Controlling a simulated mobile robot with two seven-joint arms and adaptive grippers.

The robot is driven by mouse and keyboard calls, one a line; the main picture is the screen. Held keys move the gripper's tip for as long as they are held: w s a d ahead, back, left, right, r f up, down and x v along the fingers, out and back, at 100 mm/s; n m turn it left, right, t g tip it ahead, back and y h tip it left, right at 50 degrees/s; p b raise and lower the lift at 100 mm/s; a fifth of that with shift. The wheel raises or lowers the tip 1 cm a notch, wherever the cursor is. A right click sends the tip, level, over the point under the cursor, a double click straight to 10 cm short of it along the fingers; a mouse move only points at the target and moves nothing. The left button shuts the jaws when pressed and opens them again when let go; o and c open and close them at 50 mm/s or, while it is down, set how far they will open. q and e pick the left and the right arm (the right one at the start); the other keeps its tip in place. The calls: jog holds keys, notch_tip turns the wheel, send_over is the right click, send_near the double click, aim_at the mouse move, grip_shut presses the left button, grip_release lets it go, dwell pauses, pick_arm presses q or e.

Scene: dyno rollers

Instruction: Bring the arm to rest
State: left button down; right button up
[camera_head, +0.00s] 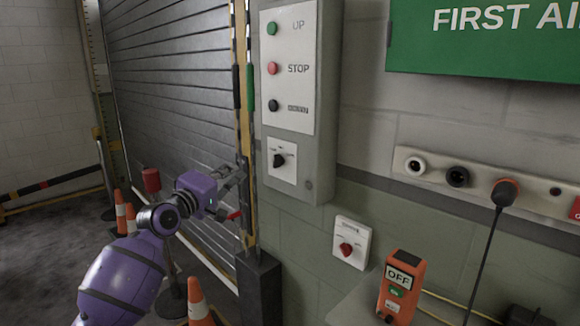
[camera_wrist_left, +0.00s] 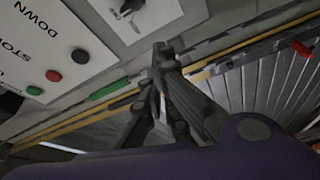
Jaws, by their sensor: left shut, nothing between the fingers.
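My left arm comes in from the lower left, and its purple wrist points up and right toward the roller shutter's edge. My left gripper (camera_head: 238,174) is in front of the door's yellow and black side rail (camera_head: 243,110), left of the grey control box (camera_head: 325,110). In the left wrist view the dark fingers (camera_wrist_left: 163,52) meet at the tips with nothing between them. I cannot tell whether they touch the rail. The box has a black rotary switch (camera_head: 280,160) below its green, red and black buttons. My right gripper is not in view.
The grey roller shutter (camera_head: 170,85) is behind the arm. Orange cones (camera_head: 198,300) stand on the floor near the arm. On the right are a red-knob switch (camera_head: 347,250), an orange OFF device (camera_head: 397,290) and a socket strip (camera_head: 530,190) with a hanging cable.

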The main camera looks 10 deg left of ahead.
pick_arm(q)
jog(key=s+d+f+m+g+y, duration=0.15)
jog(key=s+f+m, duration=0.25)
jog(key=s+f, duration=0.5)
jog(key=s+d+f+m+g+y, duration=0.15)
jog(key=s+f+m, duration=0.3)
jog(key=f, duration=0.95)
jog(key=s+d+f+m+g+y, duration=0.15)
jog(key=s+f+m, duration=0.25)
jog(key=s+f, duration=0.55)
jog(key=s+f+g, duration=0.1)
jog(key=s+f, duration=0.5)
jog(key=s, duration=0.5)
jog(key=s+d+f+g+y, duration=0.1)
jog(key=s+f+g, duration=0.1)
jog(key=s+f, duration=0.5)
jog(key=s+f+n+g+p, duration=0.1)
jog(key=s+f, duration=0.5)
jog(key=s, duration=0.9)
jog(key=shift+s+d+f+g, duration=0.15)
jog(key=shift+d+f+g, duration=0.1)
jog(key=shift+g, duration=0.2)
